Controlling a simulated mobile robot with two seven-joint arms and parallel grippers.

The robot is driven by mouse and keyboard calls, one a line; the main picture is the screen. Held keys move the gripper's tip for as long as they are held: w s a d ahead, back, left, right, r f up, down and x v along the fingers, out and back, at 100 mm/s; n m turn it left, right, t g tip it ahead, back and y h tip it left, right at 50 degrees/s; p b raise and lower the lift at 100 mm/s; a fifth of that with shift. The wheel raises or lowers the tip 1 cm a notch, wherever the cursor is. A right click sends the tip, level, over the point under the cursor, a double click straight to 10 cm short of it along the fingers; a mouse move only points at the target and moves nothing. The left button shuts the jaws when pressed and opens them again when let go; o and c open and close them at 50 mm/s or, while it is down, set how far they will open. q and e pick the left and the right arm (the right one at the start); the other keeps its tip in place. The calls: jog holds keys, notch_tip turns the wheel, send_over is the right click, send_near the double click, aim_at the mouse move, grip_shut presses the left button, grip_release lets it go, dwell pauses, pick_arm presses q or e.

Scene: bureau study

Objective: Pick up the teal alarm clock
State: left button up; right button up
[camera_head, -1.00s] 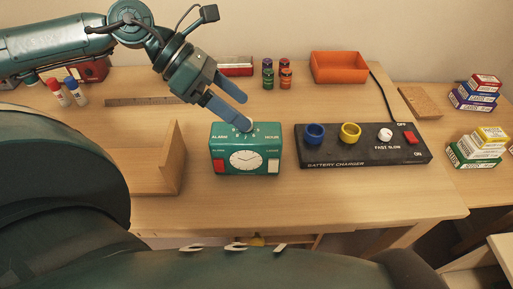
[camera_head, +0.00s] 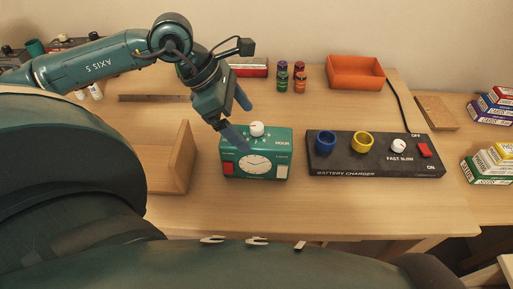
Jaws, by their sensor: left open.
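The teal alarm clock (camera_head: 270,168) stands upright on the desk, left of the battery charger. It has a white dial on the front, a white knob on top and a red patch at its front left. My left gripper (camera_head: 242,124) is open, with its fingers pointing down at the clock. One finger reaches in front of the clock's upper left part and the other is behind, over the far side. I cannot tell whether the fingers touch it. The gripper hides the clock's upper left corner. My right gripper is not in view.
A black battery charger (camera_head: 375,160) with blue and yellow rings stands right of the clock. A wooden bookend (camera_head: 177,160) is close on the left. Small batteries (camera_head: 299,82) and an orange tray (camera_head: 356,74) are behind. Bare desk (camera_head: 300,212) lies in front.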

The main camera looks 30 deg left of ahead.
aim_at(251, 133)
pick_arm(q)
jog(key=shift+x, duration=3.35)
jog(key=shift+s, duration=0.2)
jog(key=shift+c, duration=0.4)
jog(key=c, duration=1.3)
